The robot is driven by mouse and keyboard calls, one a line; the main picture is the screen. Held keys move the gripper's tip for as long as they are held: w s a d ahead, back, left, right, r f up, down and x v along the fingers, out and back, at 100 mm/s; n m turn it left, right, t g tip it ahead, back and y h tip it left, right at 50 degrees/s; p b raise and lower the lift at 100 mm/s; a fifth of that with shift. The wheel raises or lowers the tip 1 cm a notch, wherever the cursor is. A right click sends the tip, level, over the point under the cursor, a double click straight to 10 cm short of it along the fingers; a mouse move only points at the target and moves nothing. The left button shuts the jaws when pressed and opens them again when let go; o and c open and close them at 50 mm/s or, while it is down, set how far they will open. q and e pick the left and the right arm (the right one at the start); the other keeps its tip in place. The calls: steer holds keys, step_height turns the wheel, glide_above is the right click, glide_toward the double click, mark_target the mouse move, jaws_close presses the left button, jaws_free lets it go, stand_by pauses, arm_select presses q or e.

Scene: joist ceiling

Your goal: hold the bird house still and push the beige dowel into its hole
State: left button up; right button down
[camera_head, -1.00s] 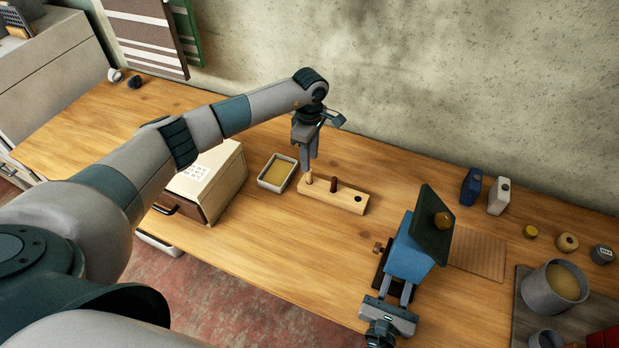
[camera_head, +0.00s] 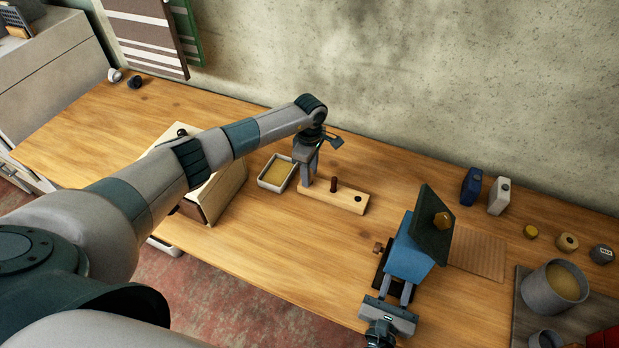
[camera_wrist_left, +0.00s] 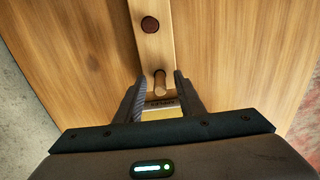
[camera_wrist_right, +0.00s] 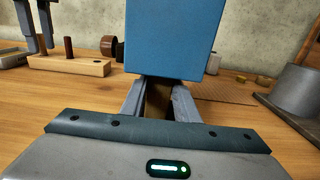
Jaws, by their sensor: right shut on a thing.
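The blue bird house (camera_head: 408,258) with a dark green roof stands at the right of the bench's front. My right gripper (camera_head: 398,292) is shut on its lower part; in the right wrist view the fingers close on a brown piece (camera_wrist_right: 158,97) under the blue body. The beige dowel (camera_wrist_left: 160,80) stands in a light wooden block (camera_head: 345,200), beside a dark brown dowel (camera_head: 333,184). My left gripper (camera_wrist_left: 160,95) is open around the beige dowel, a finger on each side. In the head view the fingers hide that dowel. I cannot make out the bird house's hole.
A tray (camera_head: 265,184) lies left of the block, with a beige box (camera_head: 235,188) farther left. Blue and white bottles (camera_head: 471,187) stand behind the bird house. A grey pot (camera_head: 530,292) stands at the right. Bare bench lies between block and bird house.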

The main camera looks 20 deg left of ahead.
arm_select(q)
steer(key=shift+c, duration=0.3)
jaws_close()
steer(key=shift+r, duration=0.2)
steer(key=shift+r, duration=3.45)
